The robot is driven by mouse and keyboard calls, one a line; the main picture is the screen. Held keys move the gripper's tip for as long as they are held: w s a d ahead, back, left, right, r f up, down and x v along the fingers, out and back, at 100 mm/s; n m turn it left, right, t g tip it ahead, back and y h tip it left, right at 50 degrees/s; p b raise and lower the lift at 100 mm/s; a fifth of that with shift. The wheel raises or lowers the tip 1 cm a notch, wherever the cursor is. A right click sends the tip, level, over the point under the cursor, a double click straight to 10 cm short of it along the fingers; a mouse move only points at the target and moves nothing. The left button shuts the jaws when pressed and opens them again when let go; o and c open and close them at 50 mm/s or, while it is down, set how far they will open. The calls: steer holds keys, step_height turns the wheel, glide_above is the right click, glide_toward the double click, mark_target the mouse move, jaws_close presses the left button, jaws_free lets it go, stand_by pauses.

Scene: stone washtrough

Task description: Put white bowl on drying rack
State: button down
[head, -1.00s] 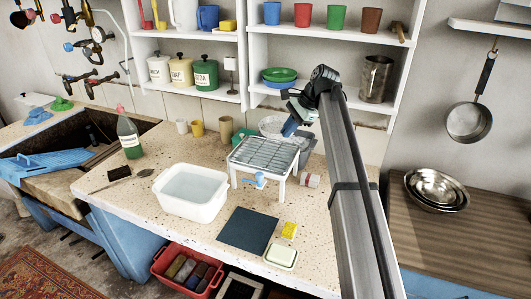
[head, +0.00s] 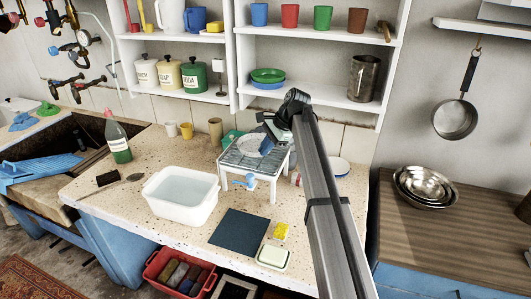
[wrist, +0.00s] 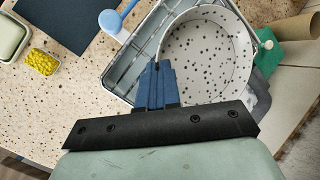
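The white bowl (head: 246,143), speckled with dark dots, is over the back part of the drying rack (head: 240,161), a grey wire top on white legs. In the wrist view the bowl (wrist: 205,60) fills much of the rack (wrist: 122,80). My gripper (head: 265,143) has its blue fingers closed on the near rim of the bowl; they also show in the wrist view (wrist: 157,72). The bowl looks slightly tilted in the head view. I cannot tell whether its base touches the wires.
A blue scoop (head: 249,180) is at the rack's front edge. A white basin of water (head: 182,194) stands to the left. A dark mat (head: 239,231), yellow sponge (head: 281,231) and soap dish (head: 273,257) lie in front. A blue-rimmed plate (head: 340,167) is right of the rack.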

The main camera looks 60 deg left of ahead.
steer(key=shift+f, duration=0.9)
steer(key=shift+f, duration=0.1)
steer(key=c, duration=1.4)
jaws_free()
steer(key=shift+o, duration=0.2)
steer(key=v, duration=1.2)
